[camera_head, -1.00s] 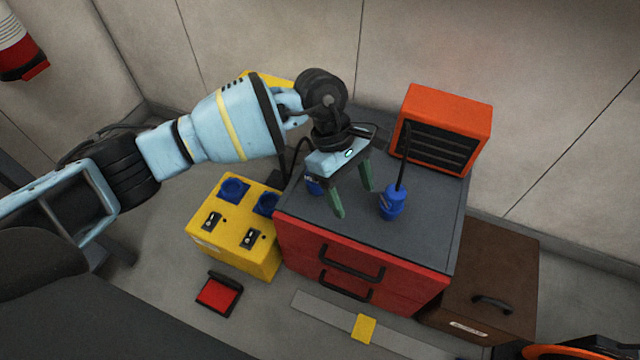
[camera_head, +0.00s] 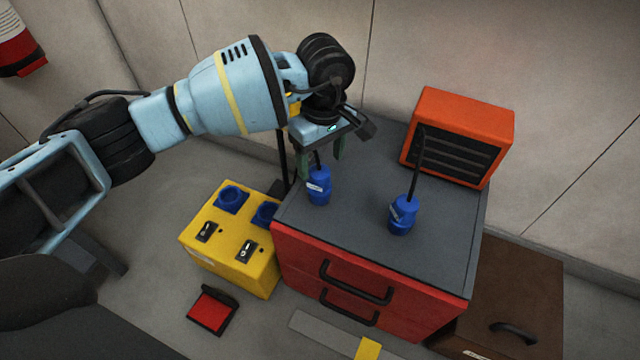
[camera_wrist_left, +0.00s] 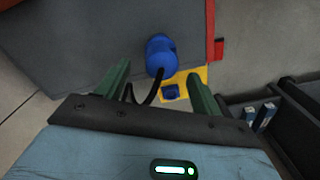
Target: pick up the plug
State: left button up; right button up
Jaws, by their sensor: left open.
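Two blue plugs stand on the grey top of the red drawer cabinet (camera_head: 357,235), each with a black cable rising from it. The left plug (camera_head: 319,187) is just below my left gripper (camera_head: 321,160). The right plug (camera_head: 403,215) stands apart, nearer the orange heater. My left gripper is open and empty, its green fingers pointing down. In the left wrist view, one blue plug (camera_wrist_left: 161,55) shows beyond and between the fingertips (camera_wrist_left: 160,75), and its cable runs back between the fingers. I cannot tell whether a finger touches the cable. My right gripper is not in view.
An orange heater (camera_head: 460,130) stands at the back right of the cabinet top. A yellow box (camera_head: 225,235) with blue sockets is left of the cabinet. A brown case (camera_head: 525,290) is at its right. A red-and-black item (camera_head: 212,310) lies on the floor.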

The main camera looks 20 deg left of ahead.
aim_at(320, 168)
pick_arm(q)
jog(key=shift+f, duration=0.5)
jog(key=f+b, duration=0.1)
jog(key=f, duration=0.1)
jog(key=f+b, duration=0.1)
jog(key=f, duration=0.1)
jog(key=shift+s+a+f, duration=0.1)
jog(key=shift+a, duration=0.1)
jog(key=shift+c, duration=1.7)
jog(key=c, duration=0.9)
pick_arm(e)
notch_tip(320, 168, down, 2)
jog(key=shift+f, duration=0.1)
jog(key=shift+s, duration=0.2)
